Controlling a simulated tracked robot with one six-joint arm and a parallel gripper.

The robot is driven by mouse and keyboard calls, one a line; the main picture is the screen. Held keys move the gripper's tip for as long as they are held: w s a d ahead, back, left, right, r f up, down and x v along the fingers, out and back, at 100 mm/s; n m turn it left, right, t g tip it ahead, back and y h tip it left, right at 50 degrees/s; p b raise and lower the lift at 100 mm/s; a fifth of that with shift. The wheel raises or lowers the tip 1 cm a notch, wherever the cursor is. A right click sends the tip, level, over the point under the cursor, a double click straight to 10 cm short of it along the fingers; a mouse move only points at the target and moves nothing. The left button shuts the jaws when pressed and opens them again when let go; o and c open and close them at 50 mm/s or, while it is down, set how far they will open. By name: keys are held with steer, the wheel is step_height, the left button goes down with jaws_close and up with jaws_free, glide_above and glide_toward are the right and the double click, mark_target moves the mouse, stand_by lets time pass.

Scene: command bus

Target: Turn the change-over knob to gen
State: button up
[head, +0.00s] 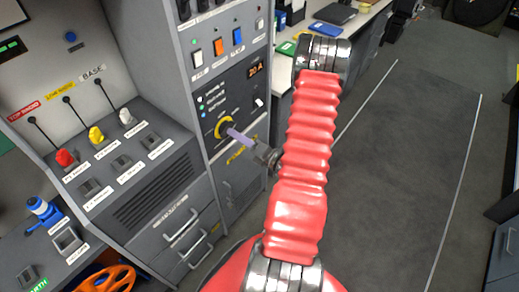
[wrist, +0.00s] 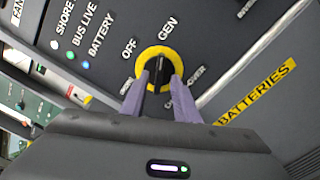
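The change-over knob (wrist: 159,66) is a black handle inside a yellow ring on a dark panel, with OFF at its upper left and GEN above it in the wrist view. In the head view its yellow ring (head: 222,128) shows on the grey cabinet front. My gripper (wrist: 161,78) has its two purple fingers apart, one on each side of the black handle, with the tips over the lower part of the ring. I cannot tell whether they touch the handle, nor exactly where its pointer stands. In the head view my gripper (head: 231,132) reaches the knob from the right.
Indicator lights (wrist: 82,65) labelled SHORE, BUS LIVE and BATTERY sit left of the knob. A yellow BATTERIES label (wrist: 258,92) lies to the right. Rocker switches (head: 218,47) and a lit 20 A display (head: 256,69) are above. Open floor (head: 410,150) lies right of my arm.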

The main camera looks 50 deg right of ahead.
steer(key=s, duration=1.2)
steer(key=shift+d, duration=0.15)
stand_by(0.6)
